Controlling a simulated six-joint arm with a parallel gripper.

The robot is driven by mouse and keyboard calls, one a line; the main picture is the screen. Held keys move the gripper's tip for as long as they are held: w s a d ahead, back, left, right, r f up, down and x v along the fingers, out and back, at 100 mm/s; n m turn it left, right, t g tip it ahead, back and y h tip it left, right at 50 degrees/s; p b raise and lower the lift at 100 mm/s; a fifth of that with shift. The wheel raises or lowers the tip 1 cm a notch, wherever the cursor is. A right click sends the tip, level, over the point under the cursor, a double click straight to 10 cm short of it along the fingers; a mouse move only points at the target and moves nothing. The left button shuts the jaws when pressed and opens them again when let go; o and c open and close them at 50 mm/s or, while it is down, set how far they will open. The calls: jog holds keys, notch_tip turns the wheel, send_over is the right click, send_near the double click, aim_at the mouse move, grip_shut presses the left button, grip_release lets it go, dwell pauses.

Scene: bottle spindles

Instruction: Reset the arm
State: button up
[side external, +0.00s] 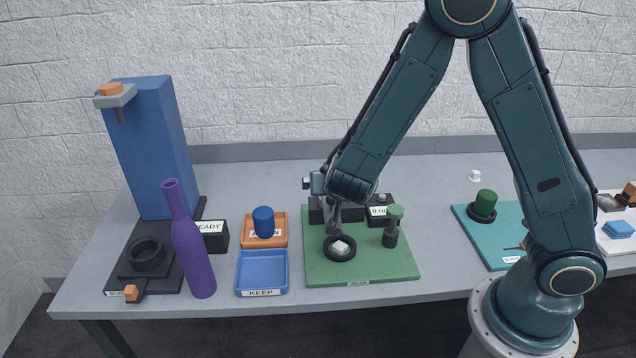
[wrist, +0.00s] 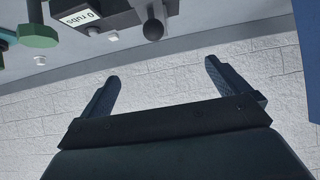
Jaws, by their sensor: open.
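The dark counter box (wrist: 95,15) with a "0 rubs" label and a round black knob shows beyond the fingers.
A purple bottle (side external: 192,245) stands at the left by a tall blue block (side external: 155,150). An orange tray (side external: 267,243) holds a blue cylinder (side external: 263,222); the blue "KEEP" tray (side external: 262,272) is empty. A teal board (side external: 480,243) lies right of the green board.

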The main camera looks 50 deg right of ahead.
jog(key=shift+s+d+r, duration=0.2)
jog(key=shift+s+r, duration=0.05)
jog(key=shift+r, duration=0.15)
jog(key=s+a+r+n+g+y, duration=0.1)
jog(key=s+r+n+y, duration=0.2)
jog(key=s+r, duration=0.5)
jog(key=s+a+r+n+g+y, duration=0.1)
jog(key=s+r+n+y, duration=0.3)
jog(key=s, duration=1.2)
jog(key=shift+a+r+n+y, duration=0.3)
jog(key=shift+a+r+n, duration=0.55)
jog(key=shift+r, duration=1.15)
jog(key=shift+d, duration=0.15)
